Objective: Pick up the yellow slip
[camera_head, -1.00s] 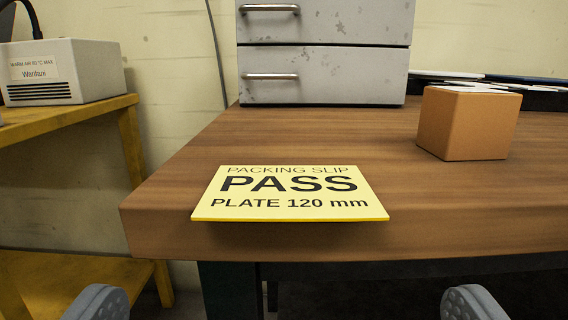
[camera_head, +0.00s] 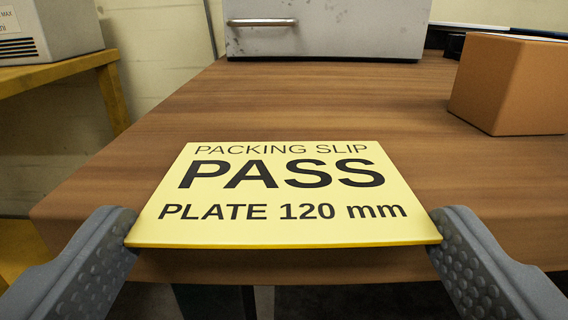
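A brown box (camera_head: 515,88) sits on the bench (camera_head: 330,95) at the right. A grey drawer cabinet (camera_head: 330,38) stands at the back. A grey warm-air unit (camera_head: 60,30) rests on a yellow stand (camera_head: 62,72) at the left. Bench around the slip is clear.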

